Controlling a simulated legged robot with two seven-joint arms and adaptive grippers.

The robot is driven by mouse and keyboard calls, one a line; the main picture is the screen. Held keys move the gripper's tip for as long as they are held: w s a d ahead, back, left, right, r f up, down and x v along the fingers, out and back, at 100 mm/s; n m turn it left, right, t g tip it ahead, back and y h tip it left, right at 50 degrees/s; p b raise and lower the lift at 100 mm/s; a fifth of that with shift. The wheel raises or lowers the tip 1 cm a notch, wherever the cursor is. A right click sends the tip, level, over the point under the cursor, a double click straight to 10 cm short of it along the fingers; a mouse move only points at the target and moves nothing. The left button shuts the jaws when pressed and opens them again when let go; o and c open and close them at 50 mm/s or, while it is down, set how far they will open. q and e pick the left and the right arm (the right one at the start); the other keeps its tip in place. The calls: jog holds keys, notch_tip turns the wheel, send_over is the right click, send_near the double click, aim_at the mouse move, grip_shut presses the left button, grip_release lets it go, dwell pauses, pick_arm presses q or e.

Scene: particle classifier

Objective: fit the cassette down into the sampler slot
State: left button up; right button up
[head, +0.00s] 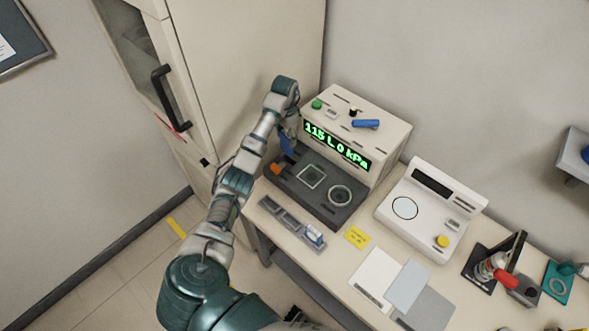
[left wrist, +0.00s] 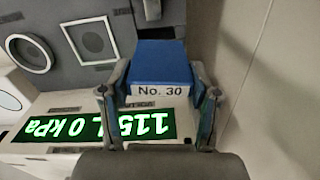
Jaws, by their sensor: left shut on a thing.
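The cassette is a blue block with a white "No. 30" label, seen in the left wrist view (left wrist: 160,68). My left gripper (left wrist: 160,95) is shut on it, a finger on each side. In the head view my left gripper (head: 288,136) hangs beside the left end of the sampler's display, and a bit of the blue cassette (head: 287,147) shows there. The sampler (head: 372,152) is a beige box with a dark front deck. The deck has a square framed recess (head: 311,176) and a round port (head: 340,195). The cassette is apart from the square recess. My right gripper is out of view.
An orange knob (head: 277,169) sits at the deck's left edge. A white instrument (head: 430,208) stands to the right. A tall cabinet (head: 235,60) stands close behind my arm.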

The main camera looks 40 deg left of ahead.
aim_at(289, 154)
pick_arm(q)
jog(key=shift+w+d+n, duration=0.2)
jog(key=shift+d+n, duration=0.05)
jog(key=shift+n, duration=0.25)
jog(key=shift+d+f+n, duration=0.15)
jog(key=shift+n, duration=0.15)
notch_tip(289, 154, down, 9)
jog(key=shift+f, duration=0.3)
jog(key=o, duration=1.2)
jog(key=shift+f, duration=0.1)
notch_tip(289, 154, up, 12)
jog(key=shift+r+p, duration=0.15)
jog(key=shift+p, duration=0.2)
